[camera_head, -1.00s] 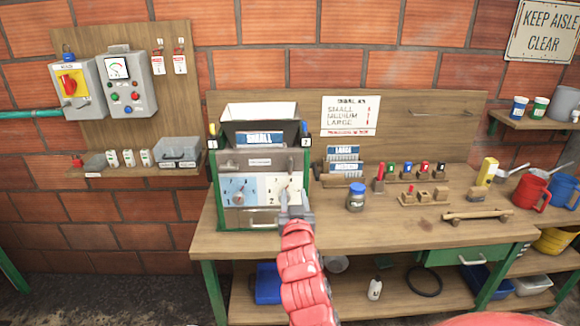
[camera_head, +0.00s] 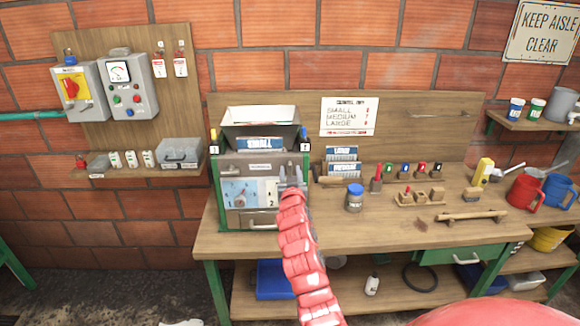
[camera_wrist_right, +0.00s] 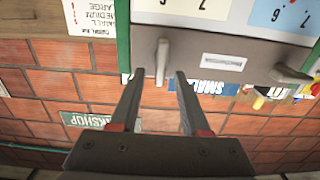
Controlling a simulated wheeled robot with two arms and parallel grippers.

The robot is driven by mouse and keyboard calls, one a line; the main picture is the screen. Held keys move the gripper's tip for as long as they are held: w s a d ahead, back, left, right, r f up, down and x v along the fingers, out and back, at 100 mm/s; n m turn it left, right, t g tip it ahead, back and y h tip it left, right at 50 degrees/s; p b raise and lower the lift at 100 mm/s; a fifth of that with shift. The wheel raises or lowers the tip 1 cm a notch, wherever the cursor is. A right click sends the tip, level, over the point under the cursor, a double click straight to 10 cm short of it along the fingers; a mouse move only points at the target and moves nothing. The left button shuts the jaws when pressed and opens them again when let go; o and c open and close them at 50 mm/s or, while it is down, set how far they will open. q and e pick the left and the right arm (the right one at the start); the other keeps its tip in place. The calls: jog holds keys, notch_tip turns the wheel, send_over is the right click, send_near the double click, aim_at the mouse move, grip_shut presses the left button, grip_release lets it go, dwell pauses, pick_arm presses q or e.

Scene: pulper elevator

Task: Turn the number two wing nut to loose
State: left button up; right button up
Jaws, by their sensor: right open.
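The green-framed machine (camera_head: 249,218) stands on the bench with a hopper on top and small plates marked 1 and 2 at its sides. My right gripper (camera_head: 291,172) is in front of its right side, below the number 2 plate (camera_head: 305,147). In the right wrist view, which looks upside down, a grey wing nut (camera_wrist_right: 162,60) on the number two side stands about upright. The open fingers (camera_wrist_right: 160,78) point at it, its end showing between their tips; contact cannot be told. The other wing nut (camera_wrist_right: 290,75) sits tilted. My left gripper is not in view.
A blue-lidded jar (camera_head: 354,198), small blocks and coloured-top tools stand on the bench (camera_head: 390,236) right of the machine. A switch panel (camera_head: 128,86) hangs at left. The bench front beside the jar is clear.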

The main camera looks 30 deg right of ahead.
jog(key=shift+x, duration=0.8)
jog(key=shift+a, duration=0.1)
grip_shut()
